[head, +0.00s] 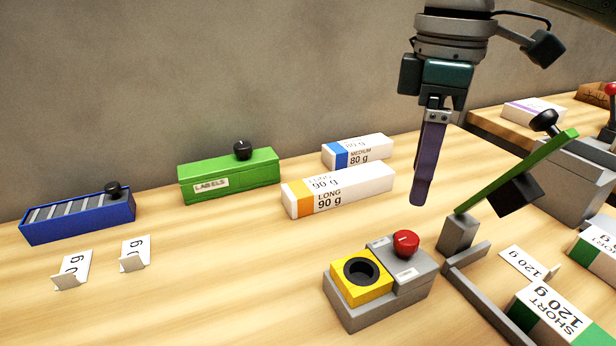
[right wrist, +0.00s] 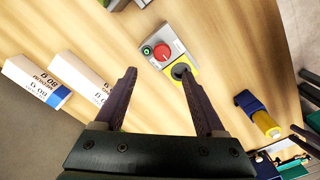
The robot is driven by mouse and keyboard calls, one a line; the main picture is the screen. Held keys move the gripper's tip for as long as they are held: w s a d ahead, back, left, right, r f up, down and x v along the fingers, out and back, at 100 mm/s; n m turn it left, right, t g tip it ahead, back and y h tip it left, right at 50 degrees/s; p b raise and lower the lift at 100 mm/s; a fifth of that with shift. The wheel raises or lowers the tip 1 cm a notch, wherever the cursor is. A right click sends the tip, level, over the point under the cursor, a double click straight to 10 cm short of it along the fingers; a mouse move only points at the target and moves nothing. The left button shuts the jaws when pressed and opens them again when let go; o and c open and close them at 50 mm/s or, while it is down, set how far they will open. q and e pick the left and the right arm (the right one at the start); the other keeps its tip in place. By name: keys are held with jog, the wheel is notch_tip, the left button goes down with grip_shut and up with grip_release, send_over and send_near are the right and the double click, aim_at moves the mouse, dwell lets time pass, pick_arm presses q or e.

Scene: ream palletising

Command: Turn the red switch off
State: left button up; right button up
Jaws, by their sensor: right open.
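The red switch is a round red knob (head: 405,243) on a grey control box (head: 380,312), beside a yellow block (head: 345,287) with a black round recess. In the right wrist view the red knob (right wrist: 162,51) shows with a small green round mark (right wrist: 146,50) beside it, and the yellow block (right wrist: 190,72) is on its other side. My right gripper (head: 420,203) points down above the table, a little behind and above the knob, not touching it. In the right wrist view its two fingers (right wrist: 157,73) are apart with nothing between them. My left gripper is out of view.
A tilted green arm (head: 520,170) on a grey stand rises right of the control box. White LONG (head: 350,190) and MEDIUM (head: 370,150) packs and a green LABELS box (head: 228,178) stand behind. A blue tray (head: 80,218) is at left.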

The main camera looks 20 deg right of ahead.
aim_at(407, 237)
jog(key=f, duration=0.6)
jog(key=f+b, duration=0.1)
jog(key=f, duration=0.2)
jog(key=shift+s+f, duration=0.2)
jog(key=shift+s, duration=0.05)
jog(key=shift+c, duration=0.2)
grip_shut()
